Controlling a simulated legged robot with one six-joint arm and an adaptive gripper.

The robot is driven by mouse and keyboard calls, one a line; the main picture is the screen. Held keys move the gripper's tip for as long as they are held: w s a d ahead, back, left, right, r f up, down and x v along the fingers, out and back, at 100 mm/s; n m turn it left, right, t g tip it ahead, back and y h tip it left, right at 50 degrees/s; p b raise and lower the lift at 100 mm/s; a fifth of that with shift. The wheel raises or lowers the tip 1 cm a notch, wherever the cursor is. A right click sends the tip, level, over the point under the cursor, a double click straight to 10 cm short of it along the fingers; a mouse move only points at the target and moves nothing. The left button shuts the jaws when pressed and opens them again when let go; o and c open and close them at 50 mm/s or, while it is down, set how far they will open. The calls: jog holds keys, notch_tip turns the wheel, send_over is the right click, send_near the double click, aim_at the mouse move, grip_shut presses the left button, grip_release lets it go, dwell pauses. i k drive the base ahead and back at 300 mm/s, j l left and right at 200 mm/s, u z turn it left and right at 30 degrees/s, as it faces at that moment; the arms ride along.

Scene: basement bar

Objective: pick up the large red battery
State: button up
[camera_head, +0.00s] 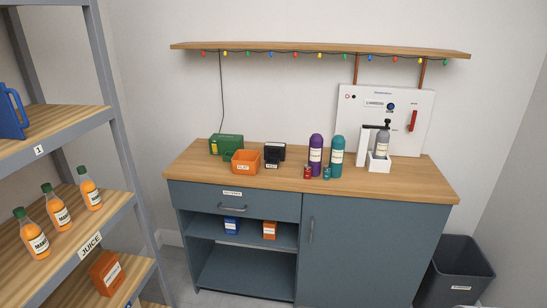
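The left red cylinder (308,172) looks slightly wider. My gripper is not in view.
A purple bottle (316,152) and teal bottle (336,156) stand close behind the cylinders. An orange bin (245,162), black device (274,154) and green box (226,144) are left; a dispenser (381,145) is right. Shelving (115,120) flanks the left, a dark bin (455,270) the right.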

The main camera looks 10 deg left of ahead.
aim_at(307, 168)
jog(key=i+j+z, duration=0.1)
jog(key=i+j, duration=0.2)
jog(key=i+j+z, duration=0.1)
jog(key=i+j, duration=0.15)
jog(key=i+j+z, duration=0.1)
jog(key=i+j, duration=0.15)
jog(key=j, duration=0.2)
jog(key=i+j+z, duration=0.1)
jog(key=i+j, duration=0.15)
jog(key=i+j+z, duration=0.1)
jog(key=j, duration=0.4)
jog(key=i+j+z, duration=0.1)
jog(key=i+j, duration=0.25)
